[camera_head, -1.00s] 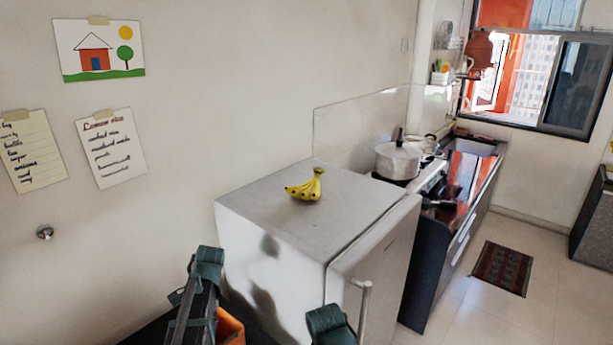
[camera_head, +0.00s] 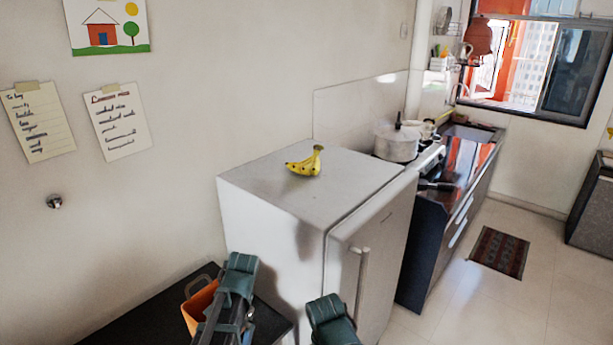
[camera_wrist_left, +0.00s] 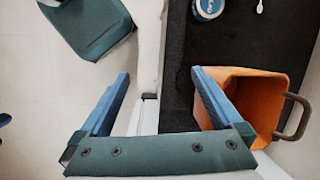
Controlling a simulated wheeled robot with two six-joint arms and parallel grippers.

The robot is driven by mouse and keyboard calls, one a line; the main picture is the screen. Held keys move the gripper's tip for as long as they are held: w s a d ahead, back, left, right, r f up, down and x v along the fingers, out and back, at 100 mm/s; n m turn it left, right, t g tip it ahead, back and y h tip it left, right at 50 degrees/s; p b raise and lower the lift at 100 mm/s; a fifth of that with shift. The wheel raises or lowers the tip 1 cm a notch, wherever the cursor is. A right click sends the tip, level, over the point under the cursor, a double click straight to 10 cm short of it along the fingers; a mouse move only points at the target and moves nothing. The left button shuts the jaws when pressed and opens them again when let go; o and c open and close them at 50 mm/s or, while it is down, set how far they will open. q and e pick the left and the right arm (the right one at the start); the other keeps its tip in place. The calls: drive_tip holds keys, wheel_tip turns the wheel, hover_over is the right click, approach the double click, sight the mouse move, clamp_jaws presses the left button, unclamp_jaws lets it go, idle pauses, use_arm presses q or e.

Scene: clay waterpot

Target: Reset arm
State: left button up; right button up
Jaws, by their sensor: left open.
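My left arm (camera_head: 236,285) rises from the bottom of the head view, in front of the fridge. In the left wrist view my left gripper (camera_wrist_left: 160,75) is open, with its two blue fingers wide apart and nothing between them. An orange container with a grey handle (camera_wrist_left: 262,88) stands on a black top, beside the right finger; I cannot tell whether they touch. The container also shows in the head view (camera_head: 197,308), partly hidden behind my left arm. My right arm (camera_head: 331,322) shows at the bottom of the head view; its gripper is out of sight.
The black top (camera_head: 130,328) lies left of a white fridge (camera_head: 270,225) with bananas (camera_head: 304,162) on it. A blue and white round item (camera_wrist_left: 208,7) and a white spoon-like item (camera_wrist_left: 260,6) lie on the black top.

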use_arm(q)
drive_tip(key=s+d+f+n+t+h+b, duration=0.1)
drive_tip(key=s+d+f+b, duration=0.4)
drive_tip(key=d, duration=0.8)
drive_tip(key=s+f+n+t, duration=0.1)
drive_tip(key=s+f, duration=0.1)
drive_tip(key=s, duration=0.1)
drive_tip(key=shift+s, duration=0.3)
drive_tip(key=shift+c, duration=0.2)
